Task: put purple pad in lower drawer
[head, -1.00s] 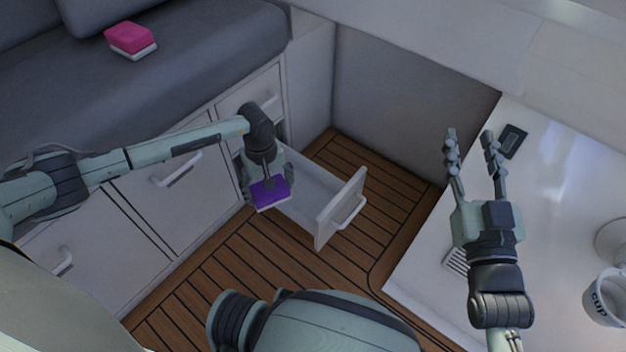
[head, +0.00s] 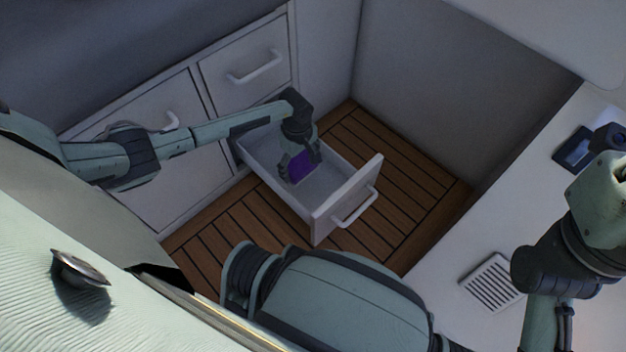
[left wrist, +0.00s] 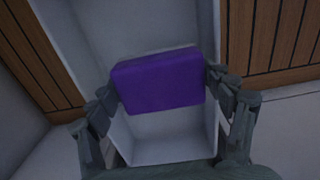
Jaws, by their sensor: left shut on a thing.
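The purple pad (head: 300,166) is between the fingers of my left gripper (head: 300,172), which is shut on it. In the head view the pad is over the open lower drawer (head: 269,187), within its walls. In the left wrist view the purple pad (left wrist: 159,82) fills the space between the fingers, with the white drawer around and below it. Whether the pad touches the drawer floor cannot be told. My right arm is at the right edge of the head view, and its fingers are cut off there.
The closed upper drawer (head: 248,68) is above the open one. The drawer front (head: 346,199) with its handle stands out over the wooden floor (head: 400,170). A white counter (head: 440,290) with a vent (head: 492,284) is at the right.

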